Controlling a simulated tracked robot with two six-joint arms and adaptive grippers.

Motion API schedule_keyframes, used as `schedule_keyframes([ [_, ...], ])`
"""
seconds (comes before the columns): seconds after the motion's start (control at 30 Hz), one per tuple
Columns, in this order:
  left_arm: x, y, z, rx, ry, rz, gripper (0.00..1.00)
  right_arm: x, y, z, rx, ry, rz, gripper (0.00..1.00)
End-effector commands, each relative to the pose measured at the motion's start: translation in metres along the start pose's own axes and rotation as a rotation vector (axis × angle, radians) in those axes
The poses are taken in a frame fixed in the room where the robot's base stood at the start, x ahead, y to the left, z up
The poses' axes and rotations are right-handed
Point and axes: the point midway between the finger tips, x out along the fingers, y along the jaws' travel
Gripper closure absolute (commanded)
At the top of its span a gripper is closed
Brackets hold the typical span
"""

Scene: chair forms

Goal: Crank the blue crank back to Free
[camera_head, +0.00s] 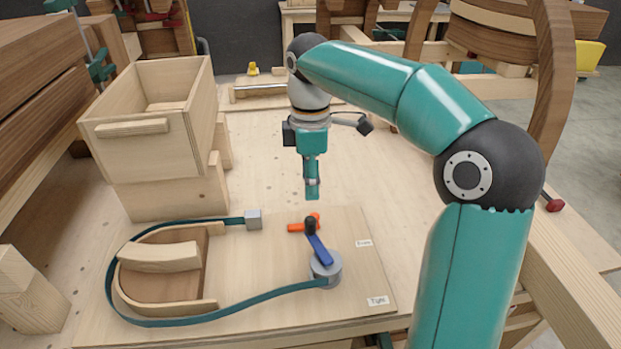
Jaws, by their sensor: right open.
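The blue crank (320,250) sits on a grey round drum (326,270) on the wooden board. Its arm points away from me and slightly left, with a black knob (310,226) at its far end. An orange piece (297,228) lies at the knob, partly behind it. My right gripper (312,196) points down above and just beyond the knob, apart from it; it is open and holds nothing. A label reading "Tight" (377,301) is at the board's near right. Another label (364,243), too small to read surely, is right of the crank. My left gripper is out of view.
A teal strap (190,320) runs from the drum around a curved wooden form (160,280) to a grey block (253,219). A wooden box (155,130) stands at the left. My right arm covers the right side. The bench beyond the board is mostly clear.

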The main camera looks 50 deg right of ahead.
Motion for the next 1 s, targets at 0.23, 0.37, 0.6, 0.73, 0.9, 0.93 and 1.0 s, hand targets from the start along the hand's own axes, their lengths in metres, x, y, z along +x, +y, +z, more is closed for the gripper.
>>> schedule_keyframes([
  [0.23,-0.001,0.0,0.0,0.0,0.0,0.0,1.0,-0.04,0.002,-0.001,-0.001,0.002,0.007,0.46],
  [0.37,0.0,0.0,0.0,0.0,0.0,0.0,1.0,-0.047,0.0,0.0,-0.001,0.0,0.003,0.46],
  [0.6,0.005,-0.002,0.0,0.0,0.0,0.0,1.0,-0.018,-0.001,0.001,0.0,-0.002,-0.001,0.46],
  [0.73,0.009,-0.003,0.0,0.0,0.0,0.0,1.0,0.007,-0.001,0.001,0.0,-0.003,-0.002,0.46],
  [0.9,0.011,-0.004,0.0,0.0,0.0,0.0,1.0,0.044,-0.001,0.001,0.0,-0.003,-0.002,0.46],
  [0.93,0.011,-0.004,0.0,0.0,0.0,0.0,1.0,0.051,0.0,0.001,0.0,-0.003,-0.002,0.46],
  [1.0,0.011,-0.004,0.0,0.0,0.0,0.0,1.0,0.066,-0.001,0.001,0.0,-0.002,-0.002,0.46],
])
